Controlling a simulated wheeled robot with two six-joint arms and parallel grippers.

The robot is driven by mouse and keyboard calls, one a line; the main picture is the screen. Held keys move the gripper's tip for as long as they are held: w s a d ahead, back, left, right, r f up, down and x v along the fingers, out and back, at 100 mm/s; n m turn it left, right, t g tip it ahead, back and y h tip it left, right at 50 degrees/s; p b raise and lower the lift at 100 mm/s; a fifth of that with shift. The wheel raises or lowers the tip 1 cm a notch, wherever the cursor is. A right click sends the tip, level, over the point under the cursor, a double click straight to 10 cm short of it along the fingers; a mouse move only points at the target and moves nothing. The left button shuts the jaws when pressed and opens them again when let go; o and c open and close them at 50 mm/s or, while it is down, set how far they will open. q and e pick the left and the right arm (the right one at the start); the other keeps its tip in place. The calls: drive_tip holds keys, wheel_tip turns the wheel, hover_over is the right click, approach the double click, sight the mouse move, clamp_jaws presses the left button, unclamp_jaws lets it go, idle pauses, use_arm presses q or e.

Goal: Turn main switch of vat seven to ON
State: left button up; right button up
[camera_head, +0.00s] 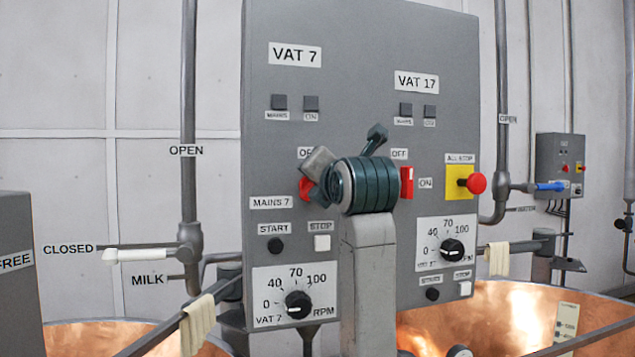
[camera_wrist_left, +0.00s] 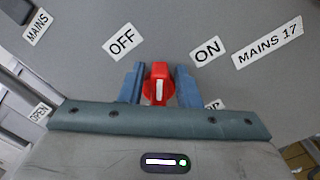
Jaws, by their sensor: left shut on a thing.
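The red main switch of vat seven (camera_head: 306,188) is on the grey panel under the VAT 7 label (camera_head: 295,54), partly hidden by my arm in the head view. In the left wrist view, the two blue fingers of my left gripper (camera_wrist_left: 160,84) are shut on this red switch (camera_wrist_left: 158,92), one on each side. Its white stripe points between the OFF label (camera_wrist_left: 121,41) and the ON label (camera_wrist_left: 207,52), so it stands at neither mark. The MAINS 7 label (camera_head: 270,202) is left of the switch. My right gripper is not in view.
The red switch of vat seventeen (camera_head: 407,182) stands upright toward its OFF label. The red all-stop button (camera_head: 475,183) sticks out at the right. Start button (camera_head: 277,245), stop button (camera_head: 322,242) and speed knob (camera_head: 298,304) are below. Copper vats (camera_head: 500,310) flank the panel.

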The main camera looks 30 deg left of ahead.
use_arm(q)
drive_tip(key=m, duration=0.3)
drive_tip(key=f+m+b, duration=0.1)
drive_tip(key=m, duration=0.1)
drive_tip(key=shift+w+d+f+m, duration=0.1)
drive_tip(key=shift+w+d+m, duration=0.1)
drive_tip(key=shift+w+m, duration=0.1)
drive_tip(key=m, duration=0.2)
drive_tip(key=shift+w+d+f+m, duration=0.1)
drive_tip(key=shift+d+f+m, duration=0.15)
drive_tip(key=shift+m, duration=0.15)
clamp_jaws()
drive_tip(key=shift+f+m, duration=0.1)
drive_tip(key=shift+m, duration=0.5)
drive_tip(key=shift+o, duration=2.3)
unclamp_jaws()
drive_tip(key=shift+o, duration=0.9)
drive_tip(key=shift+a, duration=0.1)
drive_tip(key=shift+s+a, duration=0.25)
drive_tip(key=shift+s, duration=0.1)
